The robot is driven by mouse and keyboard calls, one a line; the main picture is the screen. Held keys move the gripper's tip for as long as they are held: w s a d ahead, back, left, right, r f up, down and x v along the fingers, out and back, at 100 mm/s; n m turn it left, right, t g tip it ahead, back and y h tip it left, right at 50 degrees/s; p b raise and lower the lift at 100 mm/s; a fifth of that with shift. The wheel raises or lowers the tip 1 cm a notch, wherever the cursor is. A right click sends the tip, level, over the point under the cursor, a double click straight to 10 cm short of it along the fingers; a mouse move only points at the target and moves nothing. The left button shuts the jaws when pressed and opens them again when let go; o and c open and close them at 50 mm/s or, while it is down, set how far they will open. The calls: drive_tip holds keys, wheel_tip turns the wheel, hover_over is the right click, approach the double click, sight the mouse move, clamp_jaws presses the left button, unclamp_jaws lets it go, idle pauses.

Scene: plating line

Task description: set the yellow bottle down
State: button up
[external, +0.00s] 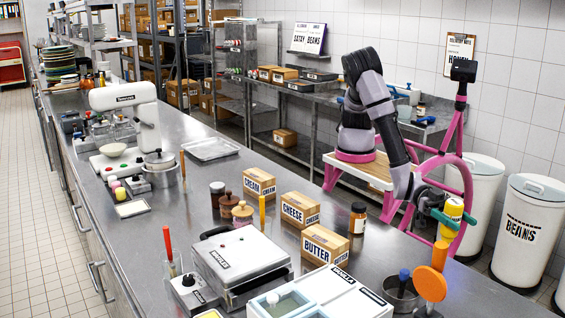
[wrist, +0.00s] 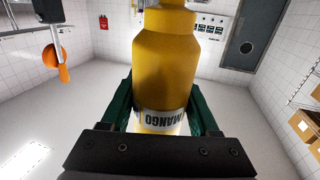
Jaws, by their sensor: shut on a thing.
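The yellow bottle (external: 451,215) is in my gripper (external: 447,218) at the right of the external view, held up above the right end of the steel counter (external: 395,262). In the wrist view the yellow bottle (wrist: 163,70) fills the middle, with a white label reading MANGO. The green fingers of my gripper (wrist: 161,112) are shut on it from both sides. The bottle's lower end is partly hidden behind the gripper body in the wrist view.
An orange round-headed utensil (external: 431,282) and a steel pot (external: 401,290) with a blue-handled tool are just below the bottle. BUTTER (external: 325,246), CHEESE (external: 300,210) and CREAM (external: 259,183) boxes and a dark-lidded jar (external: 358,218) stand left. Some bare counter shows between them.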

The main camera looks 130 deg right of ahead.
drive_tip(key=d+m+t+h, duration=0.35)
drive_tip(key=d+t, duration=0.25)
drive_tip(key=d, duration=0.7)
wheel_tip(320, 180, down, 10)
drive_tip(key=shift+w+d+m+y, duration=0.35)
drive_tip(key=shift+w+d+m, duration=0.05)
drive_tip(key=shift+w+m, duration=0.05)
drive_tip(key=shift+f, duration=0.15)
drive_tip(key=shift+f, duration=0.15)
drive_tip(key=o, duration=0.8)
drive_tip(key=shift+o, duration=0.5)
